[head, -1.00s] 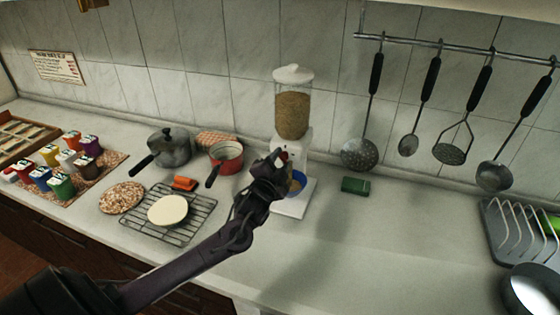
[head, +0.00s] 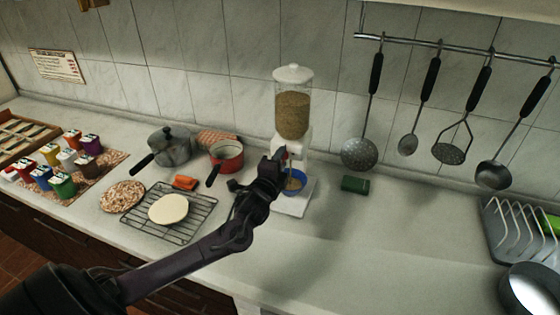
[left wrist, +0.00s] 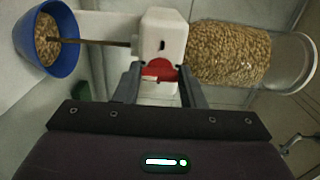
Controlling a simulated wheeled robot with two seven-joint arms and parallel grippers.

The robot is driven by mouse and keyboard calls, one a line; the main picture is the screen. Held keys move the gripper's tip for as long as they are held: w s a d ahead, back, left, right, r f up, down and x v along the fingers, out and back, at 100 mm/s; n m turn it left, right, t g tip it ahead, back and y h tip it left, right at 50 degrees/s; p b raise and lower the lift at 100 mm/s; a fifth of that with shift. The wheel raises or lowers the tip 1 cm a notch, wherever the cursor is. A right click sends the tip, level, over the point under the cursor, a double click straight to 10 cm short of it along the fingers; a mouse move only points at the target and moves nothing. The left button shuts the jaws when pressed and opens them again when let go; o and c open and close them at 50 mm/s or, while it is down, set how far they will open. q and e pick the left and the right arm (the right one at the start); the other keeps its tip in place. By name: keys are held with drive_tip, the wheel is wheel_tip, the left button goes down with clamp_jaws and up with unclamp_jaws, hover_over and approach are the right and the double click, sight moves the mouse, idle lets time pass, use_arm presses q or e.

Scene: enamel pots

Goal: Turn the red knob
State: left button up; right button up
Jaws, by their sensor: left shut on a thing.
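The red knob (left wrist: 160,71) is on the front of the white dispenser body (left wrist: 163,30) in the left wrist view. My left gripper (left wrist: 160,77) is shut on the knob, with one finger on each side. In the head view the left gripper (head: 279,156) is at the front of the dispenser, where it hides most of the knob. The clear hopper (head: 292,112) holds grain. A brown stream of grain (left wrist: 95,41) runs from the dispenser to the blue bowl (left wrist: 62,65), which has grain in it. My right gripper is not in view.
A cooling rack (head: 200,212) with a pale disc (head: 168,209), a red saucepan (head: 227,160) and a grey pot (head: 170,147) stand to the left. A green sponge (head: 355,184) lies right of the dispenser. Utensils hang behind.

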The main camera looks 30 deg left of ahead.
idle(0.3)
use_arm(q)
drive_tip(key=o, duration=1)
drive_tip(key=b+v, duration=0.2)
drive_tip(key=v, duration=0.5)
drive_tip(key=shift+s+d, duration=0.15)
drive_tip(key=shift+s, duration=0.2)
